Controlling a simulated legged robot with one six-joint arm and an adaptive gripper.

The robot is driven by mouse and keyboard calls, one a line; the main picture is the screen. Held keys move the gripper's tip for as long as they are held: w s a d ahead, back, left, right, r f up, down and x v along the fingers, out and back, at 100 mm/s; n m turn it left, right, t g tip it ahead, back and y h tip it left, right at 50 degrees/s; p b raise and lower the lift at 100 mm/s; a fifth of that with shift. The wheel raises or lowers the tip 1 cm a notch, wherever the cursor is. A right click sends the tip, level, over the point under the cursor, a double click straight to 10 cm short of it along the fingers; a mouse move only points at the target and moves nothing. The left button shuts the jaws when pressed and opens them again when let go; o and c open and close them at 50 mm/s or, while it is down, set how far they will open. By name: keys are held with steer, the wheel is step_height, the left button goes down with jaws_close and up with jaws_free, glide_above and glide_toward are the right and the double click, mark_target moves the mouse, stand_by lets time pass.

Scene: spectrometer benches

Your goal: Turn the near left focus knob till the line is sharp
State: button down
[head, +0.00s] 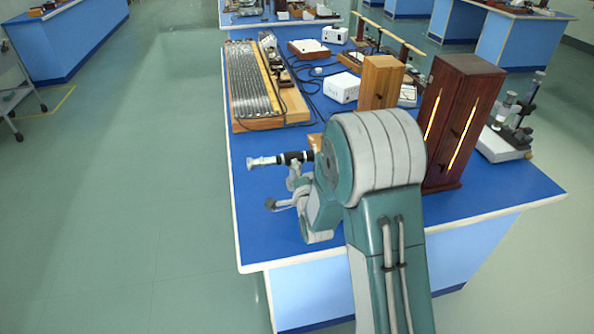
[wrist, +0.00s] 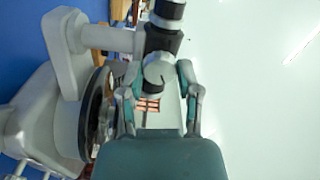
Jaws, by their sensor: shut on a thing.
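In the wrist view my gripper (wrist: 159,80) has one finger on each side of a pale round focus knob (wrist: 160,72) and is shut on it. The knob sits under a black and grey telescope tube (wrist: 163,40). A pale spectrometer body with a dark round disc (wrist: 97,110) stands to the left. In the head view the spectrometer's telescope (head: 265,160) sticks out to the left near the bench's left edge. My own arm hides most of the spectrometer there. The line cannot be seen in either view.
A tall dark wooden lamp box (head: 458,120) with glowing slits stands right of my arm. A lighter wooden box (head: 380,82) and a white box (head: 342,87) are behind. A ribbed coil board (head: 262,85) lies at the back left. The blue bench top (head: 262,225) is clear at front left.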

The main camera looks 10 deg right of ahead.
steer(key=shift+s+f+m, duration=0.1)
steer(key=shift+f+m, duration=0.15)
steer(key=shift+m, duration=0.05)
steer(key=shift+c, duration=2)
jaws_free()
steer(key=shift+o, duration=0.5)
steer(key=shift+r, duration=0.1)
steer(key=s, duration=0.7)
steer(key=shift+s, duration=0.15)
